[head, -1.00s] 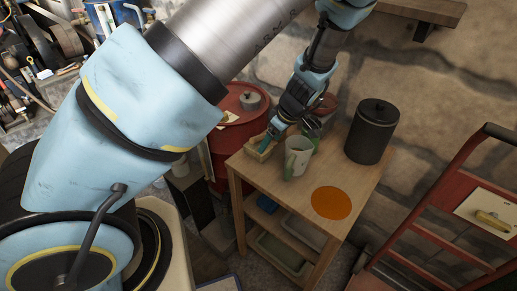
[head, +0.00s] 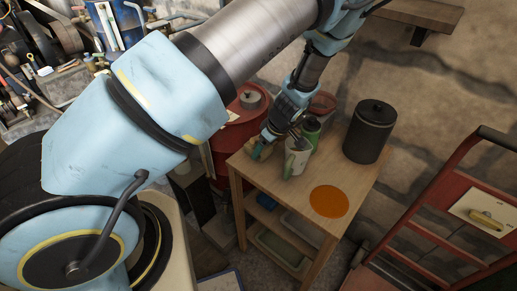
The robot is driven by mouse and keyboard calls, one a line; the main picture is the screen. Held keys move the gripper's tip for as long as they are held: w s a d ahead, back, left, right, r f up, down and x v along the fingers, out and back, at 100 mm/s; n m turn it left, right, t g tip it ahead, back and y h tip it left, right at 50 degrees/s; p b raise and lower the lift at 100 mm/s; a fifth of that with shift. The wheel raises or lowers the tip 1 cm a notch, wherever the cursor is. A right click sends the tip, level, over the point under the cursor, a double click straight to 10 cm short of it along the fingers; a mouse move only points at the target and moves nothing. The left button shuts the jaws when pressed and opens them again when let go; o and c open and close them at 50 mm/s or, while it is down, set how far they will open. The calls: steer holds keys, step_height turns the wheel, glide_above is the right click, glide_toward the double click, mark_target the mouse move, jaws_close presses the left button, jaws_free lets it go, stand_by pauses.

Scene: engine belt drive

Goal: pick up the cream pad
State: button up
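The cream pad (head: 265,154) appears as a small tan block near the back left corner of the wooden table (head: 300,211). It is mostly hidden behind my gripper. My gripper (head: 258,150) points down at the pad, with a teal fingertip low beside or over it. The view is too small to tell whether the fingers touch the pad or how far apart they are.
A pale mug with a green handle (head: 297,158) stands close right of my gripper, with a green item (head: 311,131) behind it. A black lidded canister (head: 369,131) stands at the back right. An orange disc (head: 329,201) lies at the front. A red drum (head: 229,143) is left.

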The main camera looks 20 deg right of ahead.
steer(key=c, duration=0.7)
steer(key=shift+b, duration=0.75)
steer(key=s+a+b, duration=0.2)
steer(key=s+a, duration=0.2)
steer(key=a, duration=0.4)
steer(key=s+a+b, duration=0.2)
steer(key=s+a, duration=0.2)
steer(key=a, duration=0.3)
steer(key=shift+s+a, duration=0.35)
steer(key=shift+a, duration=0.05)
steer(key=shift+r, duration=0.1)
